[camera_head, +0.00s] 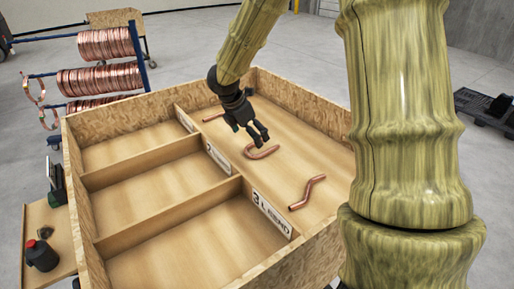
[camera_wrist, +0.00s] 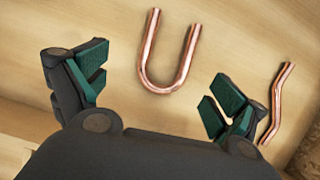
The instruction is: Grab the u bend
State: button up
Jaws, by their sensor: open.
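A copper u bend (camera_head: 262,152) lies on the wooden floor of the large right-hand compartment in the head view. In the wrist view the u bend (camera_wrist: 165,72) lies with its curve toward my gripper and its two legs pointing away. My gripper (camera_head: 257,134) is above the compartment floor, close to the u bend. In the wrist view my gripper (camera_wrist: 155,98) is open, with its green-padded fingers spread to either side of the curve and nothing between them. The u bend appears apart from both fingers.
A bent copper tube (camera_head: 307,192) lies nearer the front; it also shows in the wrist view (camera_wrist: 277,103). Another copper piece (camera_head: 213,117) lies toward the back. The wooden box (camera_head: 82,205) has three labelled compartments at left, with dividers (camera_head: 150,158) and high outer walls. Copper coils (camera_head: 105,45) hang on a rack behind.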

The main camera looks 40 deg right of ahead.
aim_at(259, 151)
jog(key=shift+d+f, duration=0.1)
jog(key=shift+f, duration=0.05)
jog(key=shift+s+d+p, duration=0.15)
jog(key=shift+s+p, duration=0.3)
jog(key=shift+s, duration=0.15)
jog(key=shift+s+f+p, duration=0.15)
jog(key=shift+f+p, duration=0.15)
jog(key=shift+f, duration=0.05)
jog(key=f, duration=0.2)
jog(key=f+p, duration=0.1)
jog(key=shift+w+d, duration=0.35)
jog(key=shift+s+d+f, duration=0.2)
jog(key=shift+d+f, duration=0.05)
jog(key=shift+f, duration=0.15)
jog(key=shift+w+a, duration=0.1)
jog(key=c, duration=1.1)
